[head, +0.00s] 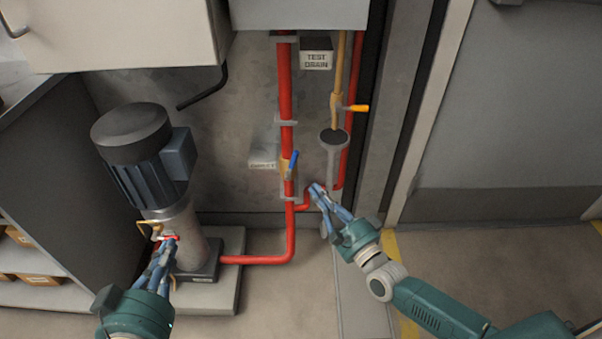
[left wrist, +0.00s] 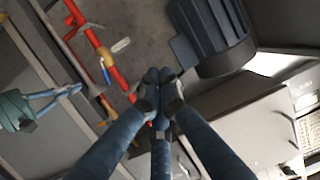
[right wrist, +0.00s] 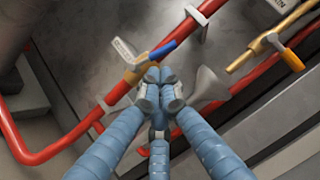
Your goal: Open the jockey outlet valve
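A valve with a blue lever (head: 293,163) and a brass body sits on the vertical red pipe (head: 285,85). The lever points up, roughly along the pipe in the head view. A small tag (head: 264,155) beside it is too blurred to read fully. The valve lever also shows in the right wrist view (right wrist: 162,49), just beyond the fingertips. My right gripper (head: 314,188) has its fingers together, below and right of the valve, with nothing seen between them. My left gripper (head: 169,243) has its fingers together in front of the pump's lower part, near a small red handle.
The motor-topped pump (head: 145,155) stands on a plinth at the left. A grey drain funnel (head: 333,145) and a yellow pipe with an orange lever (head: 356,108) are right of the valve, under a "TEST DRAIN" sign (head: 316,60). A white cabinet overhangs at upper left.

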